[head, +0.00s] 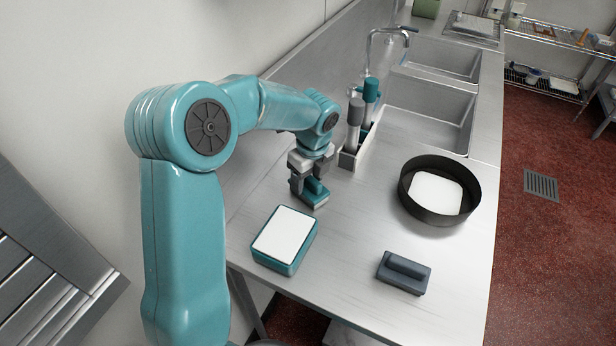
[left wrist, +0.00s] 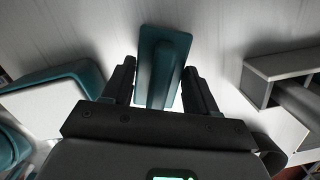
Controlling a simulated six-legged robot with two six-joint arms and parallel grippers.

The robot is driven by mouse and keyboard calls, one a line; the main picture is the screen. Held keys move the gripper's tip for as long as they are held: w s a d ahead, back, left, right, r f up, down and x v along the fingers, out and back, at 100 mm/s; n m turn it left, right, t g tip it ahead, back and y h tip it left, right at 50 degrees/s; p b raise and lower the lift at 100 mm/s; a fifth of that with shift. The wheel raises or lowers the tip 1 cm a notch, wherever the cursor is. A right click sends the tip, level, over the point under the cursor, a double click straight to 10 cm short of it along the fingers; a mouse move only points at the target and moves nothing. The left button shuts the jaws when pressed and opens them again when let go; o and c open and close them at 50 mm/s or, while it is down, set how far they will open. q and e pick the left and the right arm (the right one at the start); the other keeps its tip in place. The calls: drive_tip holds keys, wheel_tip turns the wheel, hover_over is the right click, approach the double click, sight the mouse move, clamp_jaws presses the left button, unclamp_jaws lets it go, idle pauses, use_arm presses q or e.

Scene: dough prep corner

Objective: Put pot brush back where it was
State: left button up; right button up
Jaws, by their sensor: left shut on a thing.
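My left gripper (head: 311,180) is shut on a teal brush (head: 317,194), a flat block with a raised grip, at or just above the steel counter. In the left wrist view the brush's plate (left wrist: 175,42) shows beyond the fingers, with the grip between the two fingertips (left wrist: 159,82). I cannot tell whether its underside touches the counter. A similar dark grey brush (head: 404,274) lies at the front of the counter. A narrow holder (head: 347,159) stands behind my gripper with a grey-handled tool (head: 355,113) and a teal-handled tool (head: 370,92) upright in it. My right gripper is out of view.
A teal box with a white top (head: 284,236) sits left of the grey brush. A black round pan (head: 430,215) with a white piece (head: 434,193) inside stands at the right. Sinks (head: 430,106) lie behind. The counter's middle is clear.

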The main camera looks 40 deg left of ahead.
sight(312, 180)
use_arm(q)
drive_tip(key=shift+f, duration=0.1)
drive_tip(key=o, duration=1)
wheel_tip(312, 180, up, 12)
drive_tip(key=d, duration=0.1)
drive_tip(key=shift+d, duration=0.25)
drive_tip(key=shift+s, duration=0.15)
